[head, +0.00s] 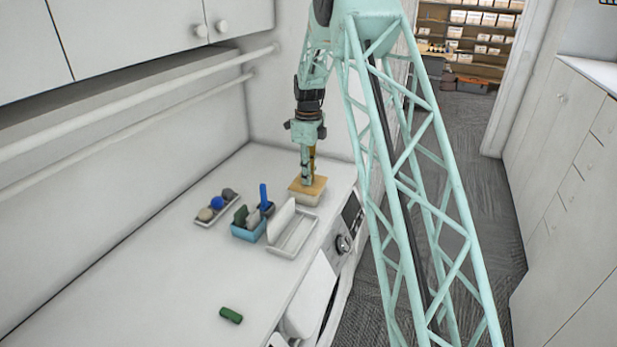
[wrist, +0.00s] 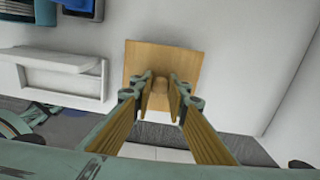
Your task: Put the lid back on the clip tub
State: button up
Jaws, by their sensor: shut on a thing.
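The wooden square lid (head: 315,186) is at the top of the pale clip tub (head: 305,199), near the far end of the counter. In the head view it looks roughly level; I cannot tell whether it is fully seated or slightly above the rim. My gripper (head: 308,179) points down over the lid. In the wrist view, the fingers of my gripper (wrist: 160,92) are shut on the knob of the lid (wrist: 160,58). The lid hides the inside of the tub, and only a little of the pale tub shows below it there.
A white tray (head: 290,243) with an upright white panel stands nearer on the counter. Beside it are a blue bin (head: 248,232) with upright items and a small tray of balls (head: 217,208). A green block (head: 231,315) lies in front. The counter edge is close to the tub's right.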

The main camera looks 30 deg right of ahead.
dwell(0.8)
jog(key=o, duration=1)
jog(key=shift+o, duration=1)
jog(key=o, duration=0.3)
jog(key=shift+r, duration=0.15)
jog(key=shift+r+p, duration=1.35)
jog(key=shift+r, duration=1.95)
jog(key=shift+c, duration=0.5)
